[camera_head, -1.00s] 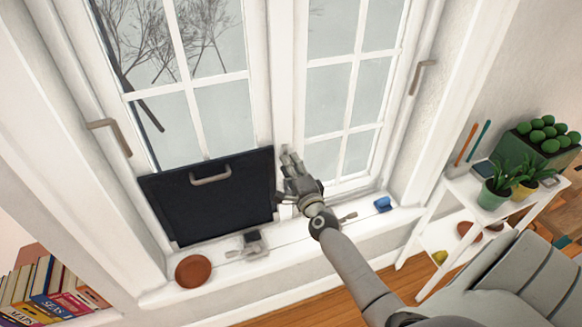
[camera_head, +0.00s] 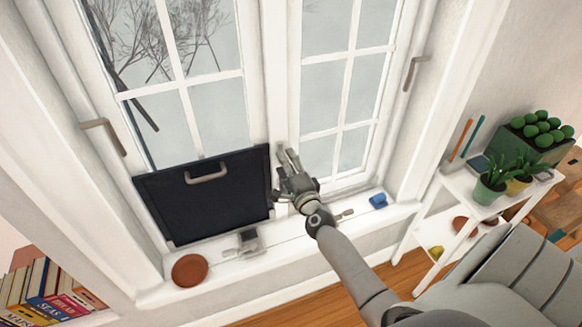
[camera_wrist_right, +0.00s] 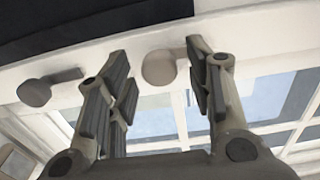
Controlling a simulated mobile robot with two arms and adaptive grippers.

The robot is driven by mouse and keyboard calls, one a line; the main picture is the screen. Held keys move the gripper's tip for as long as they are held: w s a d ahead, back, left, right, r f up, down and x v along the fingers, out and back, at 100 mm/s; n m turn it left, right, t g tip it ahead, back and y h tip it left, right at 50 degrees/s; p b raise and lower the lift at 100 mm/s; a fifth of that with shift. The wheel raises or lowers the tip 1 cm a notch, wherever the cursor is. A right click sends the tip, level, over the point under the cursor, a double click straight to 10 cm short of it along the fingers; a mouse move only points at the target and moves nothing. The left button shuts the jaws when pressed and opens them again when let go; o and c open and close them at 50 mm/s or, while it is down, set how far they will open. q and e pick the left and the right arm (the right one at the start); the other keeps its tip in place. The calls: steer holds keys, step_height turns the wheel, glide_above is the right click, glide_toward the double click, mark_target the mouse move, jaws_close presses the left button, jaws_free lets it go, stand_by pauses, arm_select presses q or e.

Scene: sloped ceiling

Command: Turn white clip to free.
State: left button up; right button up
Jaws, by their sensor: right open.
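My right gripper (camera_head: 287,160) is open in front of the white window post, just right of the black panel (camera_head: 205,195) with its grey handle. In the right wrist view, a pale, round clip with a short lever (camera_wrist_right: 158,68) shows between the open fingers (camera_wrist_right: 155,55). Its lever end runs behind the right finger; I cannot tell if they touch. A second similar clip (camera_wrist_right: 35,92) sits to the left, outside the fingers, its lever pointing right. My left gripper is out of view.
The sill holds a brown round dish (camera_head: 190,270), a grey metal fitting (camera_head: 245,243) and a blue object (camera_head: 378,201). Window handles (camera_head: 103,133) are at the sides. A white shelf (camera_head: 462,185) with plants stands right; books (camera_head: 50,292) are lower left.

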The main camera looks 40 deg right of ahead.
steer(key=v, duration=1.1)
steer(key=shift+s+a, duration=0.2)
steer(key=shift+s, duration=0.2)
